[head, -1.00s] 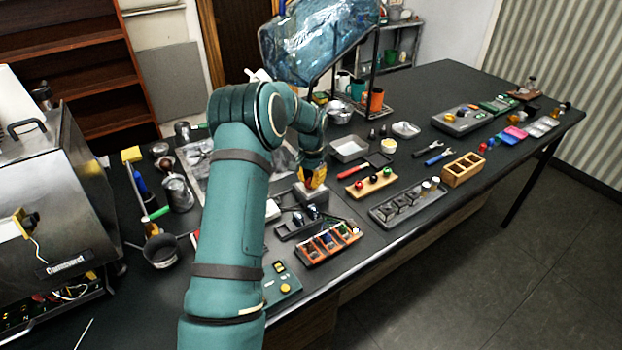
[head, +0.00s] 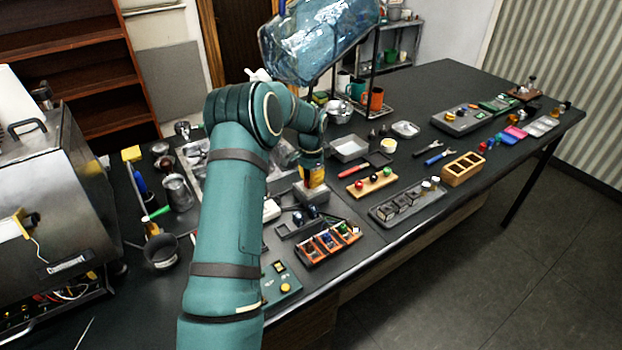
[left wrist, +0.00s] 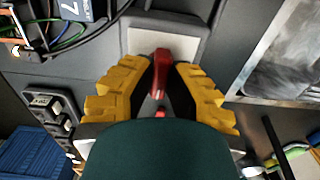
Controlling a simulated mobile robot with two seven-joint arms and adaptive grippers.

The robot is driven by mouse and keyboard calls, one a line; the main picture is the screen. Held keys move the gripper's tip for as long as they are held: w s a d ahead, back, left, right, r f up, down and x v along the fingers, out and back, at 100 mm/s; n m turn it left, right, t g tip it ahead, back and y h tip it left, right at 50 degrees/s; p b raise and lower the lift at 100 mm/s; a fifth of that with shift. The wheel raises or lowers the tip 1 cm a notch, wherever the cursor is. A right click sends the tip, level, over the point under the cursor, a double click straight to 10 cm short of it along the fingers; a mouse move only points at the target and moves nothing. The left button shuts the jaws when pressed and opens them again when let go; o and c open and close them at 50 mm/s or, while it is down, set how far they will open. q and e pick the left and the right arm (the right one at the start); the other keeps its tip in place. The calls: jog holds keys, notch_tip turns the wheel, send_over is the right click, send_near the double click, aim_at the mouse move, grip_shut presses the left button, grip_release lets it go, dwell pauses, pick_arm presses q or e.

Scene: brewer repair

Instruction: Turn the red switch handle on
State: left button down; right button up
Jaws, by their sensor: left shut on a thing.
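The red switch handle (left wrist: 161,68) stands up between the yellow fingers of my left gripper (left wrist: 160,75) in the left wrist view. The fingers are closed in on it from both sides. It sits over a pale plate on a grey switch box (left wrist: 195,32). In the head view my left gripper (head: 312,177) points down onto the grey switch box (head: 311,196) at the middle of the table, and its fingers hide the handle there. I cannot tell the handle's exact angle. My right gripper is not in view.
An orange compartment tray (head: 328,244) and a green board (head: 281,284) lie nearer the front edge. A wooden block with coloured knobs (head: 371,183) lies to the right. A metal coffee machine (head: 55,215) stands at the left. A large bluish clear container (head: 315,40) is behind.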

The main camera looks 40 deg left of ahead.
pick_arm(q)
jog(key=shift+f, duration=0.1)
jog(key=c, duration=1)
grip_release()
jog(key=shift+o, duration=0.2)
notch_tip(320, 180, up, 12)
